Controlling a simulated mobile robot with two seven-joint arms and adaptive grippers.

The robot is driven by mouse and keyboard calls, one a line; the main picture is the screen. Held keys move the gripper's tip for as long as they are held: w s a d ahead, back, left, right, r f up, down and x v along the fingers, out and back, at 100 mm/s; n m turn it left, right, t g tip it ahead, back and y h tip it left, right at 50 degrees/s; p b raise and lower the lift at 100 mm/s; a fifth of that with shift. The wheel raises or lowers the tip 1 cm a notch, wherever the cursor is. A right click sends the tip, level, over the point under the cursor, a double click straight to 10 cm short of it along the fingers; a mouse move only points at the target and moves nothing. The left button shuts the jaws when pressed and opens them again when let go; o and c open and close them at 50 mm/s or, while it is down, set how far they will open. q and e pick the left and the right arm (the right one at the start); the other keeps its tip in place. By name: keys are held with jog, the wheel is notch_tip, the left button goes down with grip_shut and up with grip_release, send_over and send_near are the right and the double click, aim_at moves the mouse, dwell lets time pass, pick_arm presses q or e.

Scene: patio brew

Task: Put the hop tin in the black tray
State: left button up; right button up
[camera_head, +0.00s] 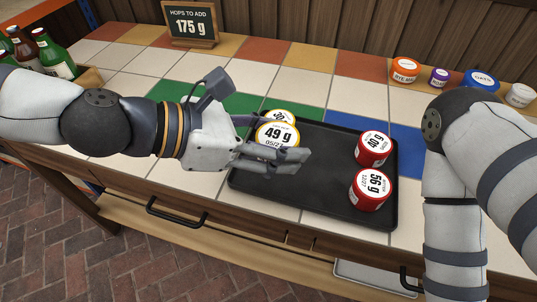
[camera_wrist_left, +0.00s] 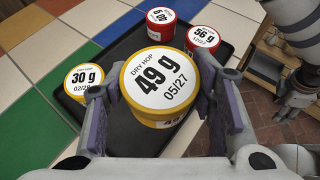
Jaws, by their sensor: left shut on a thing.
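My left gripper (camera_head: 285,160) is shut on the yellow 49 g hop tin (camera_wrist_left: 160,80), label up. In the head view this tin (camera_head: 277,135) is over the left part of the black tray (camera_head: 310,185); I cannot tell if it touches the tray floor. The fingers stand on both sides of it in the wrist view. A yellow 30 g tin (camera_wrist_left: 84,78) is at the tray's far left, partly hidden in the head view. The red 40 g tin (camera_head: 373,149) and red 56 g tin (camera_head: 370,190) stand in the tray's right part.
A sign (camera_head: 191,22) reads 175 g. Green bottles (camera_head: 55,57) stand at far left. Orange (camera_head: 405,70), purple (camera_head: 439,77), blue (camera_head: 481,82) and white (camera_head: 519,95) lidded containers line the back right. My right arm is beside the tray. The tray's front middle is clear.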

pick_arm(q)
jog(key=w+f, duration=0.1)
jog(key=f, duration=0.1)
jog(key=w+a+f+b, duration=0.1)
jog(key=f, duration=0.1)
jog(key=w+a+f, duration=0.1)
jog(key=f, duration=0.1)
jog(key=shift+w+f, duration=0.1)
jog(key=shift+w, duration=0.25)
jog(key=shift+s+f+b, duration=0.1)
jog(key=shift+f+b, duration=0.2)
jog(key=shift+f, duration=0.8)
pick_arm(e)
jog(key=shift+s+f+g, duration=0.4)
jog(key=shift+s+f, duration=0.7)
jog(key=shift+f, duration=0.1)
pick_arm(q)
jog(key=shift+f, duration=0.2)
jog(key=o, duration=1.2)
pick_arm(e)
jog(key=shift+f, duration=0.1)
